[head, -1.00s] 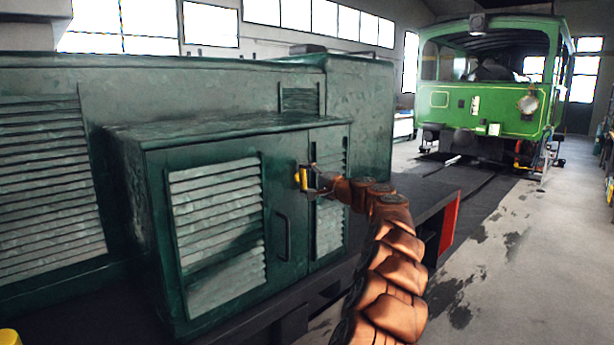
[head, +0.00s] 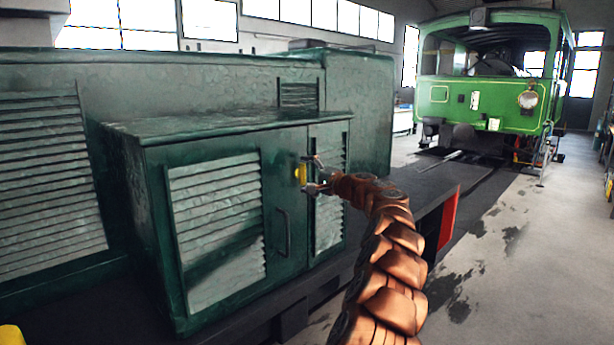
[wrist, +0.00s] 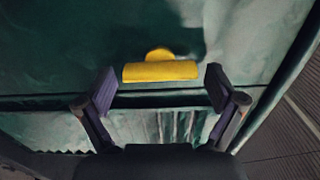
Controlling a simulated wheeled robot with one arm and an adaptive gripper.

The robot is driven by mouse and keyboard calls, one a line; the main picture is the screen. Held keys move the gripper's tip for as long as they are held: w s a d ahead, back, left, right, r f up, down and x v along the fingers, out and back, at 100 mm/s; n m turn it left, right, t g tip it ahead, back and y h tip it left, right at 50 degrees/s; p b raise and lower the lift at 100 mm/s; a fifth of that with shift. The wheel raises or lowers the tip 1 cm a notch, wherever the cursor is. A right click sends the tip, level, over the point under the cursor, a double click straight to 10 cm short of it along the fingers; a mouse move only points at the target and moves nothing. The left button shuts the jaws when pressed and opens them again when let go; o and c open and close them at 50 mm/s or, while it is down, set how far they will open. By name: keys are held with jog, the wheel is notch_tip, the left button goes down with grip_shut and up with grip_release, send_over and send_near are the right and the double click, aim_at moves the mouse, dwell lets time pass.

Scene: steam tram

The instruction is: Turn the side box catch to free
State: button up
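The yellow side box catch (head: 301,174) is on the front of the green side box (head: 232,137), beside the seam between its two doors. Its bar stands upright in the head view. In the wrist view the catch (wrist: 160,71) is a yellow bar with a round hub, lying parallel to the dark seam. My gripper (head: 313,175) is open in front of it. In the wrist view its fingers (wrist: 160,86) are spread past both ends of the bar, with a gap at each side. It holds nothing.
A dark handle (head: 284,234) is on the door below left of the catch. Louvred panels (head: 217,225) cover both doors. A dark running board (head: 420,205) with a red end lies to the right. A green tram (head: 488,75) stands behind.

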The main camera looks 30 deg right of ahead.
dwell(0.3)
jog(key=v, duration=1.2)
dwell(0.8)
